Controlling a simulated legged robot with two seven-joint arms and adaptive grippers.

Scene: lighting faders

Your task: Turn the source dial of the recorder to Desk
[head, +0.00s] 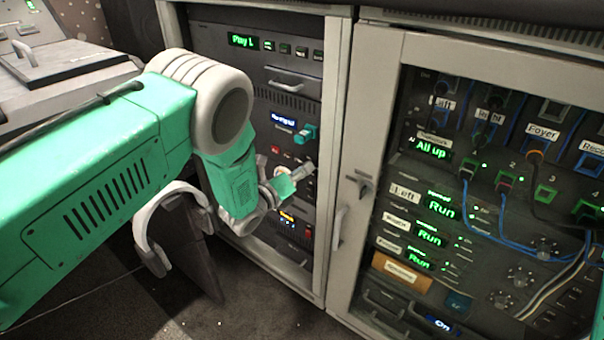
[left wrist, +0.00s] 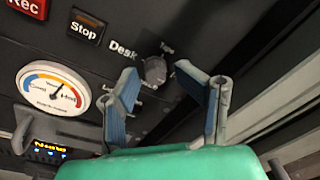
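The source dial (left wrist: 154,70) is a small round grey knob on the recorder's dark panel (left wrist: 85,62). The label Desk is to its left and the label Tape is above it in the left wrist view. I cannot tell for sure which label the dial points at. My left gripper (left wrist: 155,72) is open, its two blue-padded fingers on either side of the dial in that view, with gaps to it. In the head view my left gripper (head: 299,174) is at the rack's lower middle and hides the dial. My right gripper is not in view.
A Stop button (left wrist: 86,28), a red Rec button (left wrist: 27,6) and a round gauge (left wrist: 53,90) are close by on the panel. A glass-doored cabinet (head: 372,75) with cables stands to the right. White headphones (head: 147,232) hang below my left arm.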

